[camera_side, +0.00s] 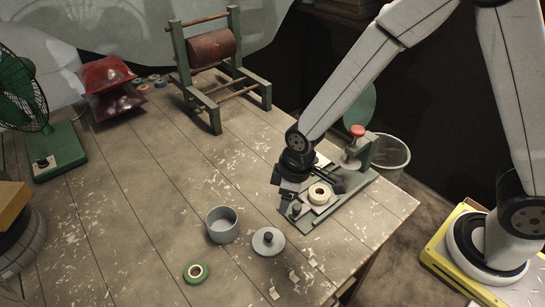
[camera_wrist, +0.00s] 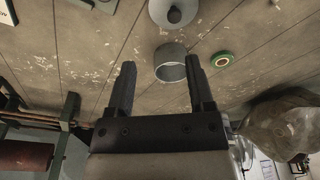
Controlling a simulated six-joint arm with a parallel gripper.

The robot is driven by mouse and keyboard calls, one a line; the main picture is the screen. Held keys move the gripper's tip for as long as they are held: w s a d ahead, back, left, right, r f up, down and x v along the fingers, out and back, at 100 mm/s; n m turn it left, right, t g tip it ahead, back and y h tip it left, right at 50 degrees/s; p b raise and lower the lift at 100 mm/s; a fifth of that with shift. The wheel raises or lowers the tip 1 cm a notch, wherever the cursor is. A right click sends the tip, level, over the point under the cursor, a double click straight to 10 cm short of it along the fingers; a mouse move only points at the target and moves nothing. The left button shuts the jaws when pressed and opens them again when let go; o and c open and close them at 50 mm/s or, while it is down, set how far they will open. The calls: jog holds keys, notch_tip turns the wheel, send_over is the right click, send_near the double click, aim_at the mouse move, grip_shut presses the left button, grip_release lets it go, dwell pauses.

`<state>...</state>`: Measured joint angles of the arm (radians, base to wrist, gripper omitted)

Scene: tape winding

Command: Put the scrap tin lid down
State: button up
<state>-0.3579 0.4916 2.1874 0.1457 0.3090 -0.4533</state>
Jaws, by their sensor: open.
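The scrap tin lid (camera_side: 261,246), a flat grey disc with a dark knob, lies knob up on the table, right of and in front of the tin. It also shows at the top edge of the wrist view (camera_wrist: 159,14), partly cut off. The grey scrap tin (camera_side: 222,232) stands upright and uncovered on the table; it also shows in the wrist view (camera_wrist: 171,72). My gripper (camera_side: 284,204) is beyond the lid, apart from it, near the winding device. In the wrist view my gripper (camera_wrist: 160,66) has its fingers spread with nothing held between them.
A green-based device (camera_side: 353,195) with a cream tape roll (camera_side: 319,194) stands at the table's right edge. A green tape ring (camera_side: 196,272) lies at the front, near several paper scraps (camera_side: 294,276). A green rack with a brown roll (camera_side: 211,48) stands at the back. The middle-left tabletop is clear.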

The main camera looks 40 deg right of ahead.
jog(key=s+d+r+m, duration=0.3)
jog(key=d+m, duration=0.1)
jog(key=d, duration=0.3)
jog(key=s+d+r+m+t+h, duration=0.1)
jog(key=s+d+r+m, duration=0.2)
jog(key=d, duration=0.4)
jog(key=shift+s+r+m, duration=0.4)
jog(key=shift+s+r, duration=0.25)
jog(key=shift+r, duration=0.15)
